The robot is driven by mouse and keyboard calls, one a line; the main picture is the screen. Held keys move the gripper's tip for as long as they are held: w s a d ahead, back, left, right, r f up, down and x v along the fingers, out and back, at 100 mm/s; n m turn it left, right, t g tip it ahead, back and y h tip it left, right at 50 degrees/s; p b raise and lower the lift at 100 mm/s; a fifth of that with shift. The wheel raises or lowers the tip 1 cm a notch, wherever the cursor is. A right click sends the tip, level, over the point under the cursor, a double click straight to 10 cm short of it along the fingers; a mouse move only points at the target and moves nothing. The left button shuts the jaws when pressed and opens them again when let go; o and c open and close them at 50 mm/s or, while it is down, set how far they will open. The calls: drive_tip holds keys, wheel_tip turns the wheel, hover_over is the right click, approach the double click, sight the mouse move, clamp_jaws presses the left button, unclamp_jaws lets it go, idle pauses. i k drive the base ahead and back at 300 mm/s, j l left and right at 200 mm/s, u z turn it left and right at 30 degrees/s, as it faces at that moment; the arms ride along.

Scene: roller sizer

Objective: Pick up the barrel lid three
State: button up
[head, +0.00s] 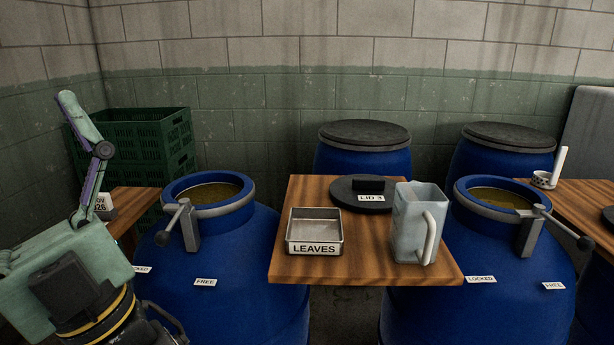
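The barrel lid three (345,191) is a flat black disc with a raised block handle and a white "LID 3" label. It lies flat on the wooden table (350,270) between two blue barrels. My gripper (98,148) appears at the left edge, pale green with a dark joint, far from the lid and apart from it. Only part of it shows, and its fingertips cannot be made out as open or shut. Nothing is seen held in it. The lid's right edge is partly covered by a grey jug.
A metal tray labelled "LEAVES" (315,225) and the grey jug (415,222) stand close to the lid. Open blue barrels with clamp levers flank the table, left (235,265) and right (480,270). Two covered barrels (362,150) stand behind. Green crates (125,135) are stacked at left.

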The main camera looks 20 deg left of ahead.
sight(363, 193)
drive_tip(key=u, duration=0.3)
drive_tip(key=i+l+u, duration=0.1)
drive_tip(key=l+u, duration=0.15)
drive_tip(key=i+l+u, duration=0.1)
drive_tip(key=l+u, duration=0.15)
drive_tip(key=l, duration=0.2)
drive_tip(key=l+u, duration=0.2)
drive_tip(key=l, duration=0.15)
drive_tip(key=i+l+u, duration=0.1)
drive_tip(key=l, duration=0.55)
drive_tip(key=l+u, duration=0.15)
drive_tip(key=l, duration=0.5)
drive_tip(key=i, duration=0.05)
